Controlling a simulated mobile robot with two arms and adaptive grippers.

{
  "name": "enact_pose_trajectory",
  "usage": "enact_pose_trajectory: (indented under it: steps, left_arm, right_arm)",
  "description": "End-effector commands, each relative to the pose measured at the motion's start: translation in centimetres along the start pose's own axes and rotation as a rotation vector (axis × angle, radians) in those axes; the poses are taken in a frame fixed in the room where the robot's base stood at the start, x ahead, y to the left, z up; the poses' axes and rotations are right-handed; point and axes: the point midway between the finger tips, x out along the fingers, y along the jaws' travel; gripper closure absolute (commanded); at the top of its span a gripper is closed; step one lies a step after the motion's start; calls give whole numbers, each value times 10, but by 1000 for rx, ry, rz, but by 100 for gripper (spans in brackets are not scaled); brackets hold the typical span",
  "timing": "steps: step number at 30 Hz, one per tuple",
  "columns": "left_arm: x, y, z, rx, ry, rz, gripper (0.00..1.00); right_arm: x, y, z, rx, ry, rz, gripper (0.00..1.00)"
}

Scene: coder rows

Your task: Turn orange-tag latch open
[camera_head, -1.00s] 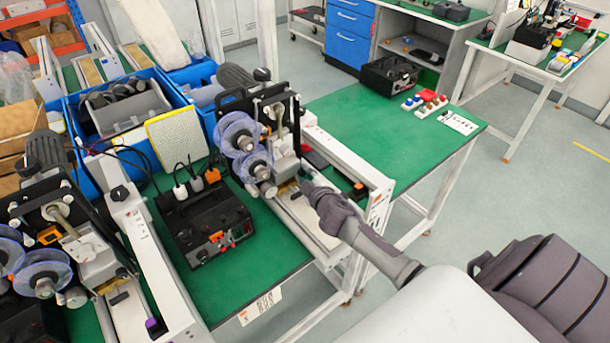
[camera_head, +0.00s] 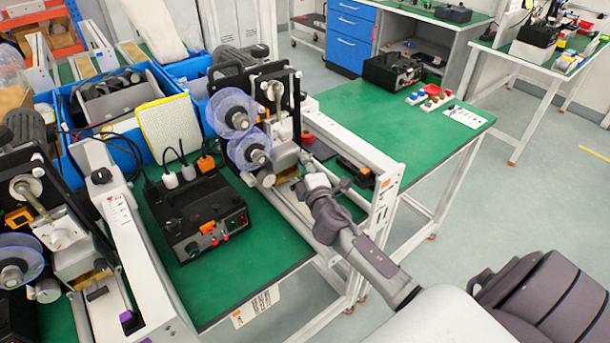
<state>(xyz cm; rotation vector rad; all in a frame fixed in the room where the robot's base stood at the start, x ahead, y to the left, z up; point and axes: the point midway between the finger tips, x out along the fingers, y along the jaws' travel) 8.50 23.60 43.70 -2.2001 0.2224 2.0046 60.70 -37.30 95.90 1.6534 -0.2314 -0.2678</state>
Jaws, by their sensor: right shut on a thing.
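My right gripper (camera_head: 318,196) is above the front rail of the right-hand coder machine (camera_head: 276,110). Its fingers are small and partly hidden by my wrist. It is shut on a light grey block-like part (camera_head: 316,182); I cannot tell whether this is the latch. A small orange tag (camera_head: 384,186) shows on the white end plate of this machine, to the right of the gripper. The latch itself cannot be made out clearly. My left gripper is not in view.
A black control box (camera_head: 197,215) with plugs stands left of the machine. A second coder machine (camera_head: 62,235) is at the far left. Blue bins (camera_head: 135,150) stand behind. The green bench top (camera_head: 365,110) is mostly clear beyond the machine; a black case (camera_head: 391,71) stands at its back.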

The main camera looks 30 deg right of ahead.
Motion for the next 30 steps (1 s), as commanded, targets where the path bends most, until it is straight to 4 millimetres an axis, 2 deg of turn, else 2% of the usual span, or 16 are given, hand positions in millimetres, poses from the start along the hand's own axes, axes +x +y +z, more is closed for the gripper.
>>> enact_pose_trajectory:
  steps: [1, 3, 12, 30]
  left_arm:
    - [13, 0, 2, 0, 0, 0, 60]
    - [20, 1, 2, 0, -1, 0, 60]
    - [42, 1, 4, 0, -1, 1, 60]
    - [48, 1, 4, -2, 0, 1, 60]
  right_arm:
    - [1, -4, 2, -34, -4, 19, 100]
    - [2, -4, 2, -83, -5, 39, 100]
    - [2, -2, 3, -232, -5, 101, 100]
    - [2, 3, 2, -290, -6, 128, 100]
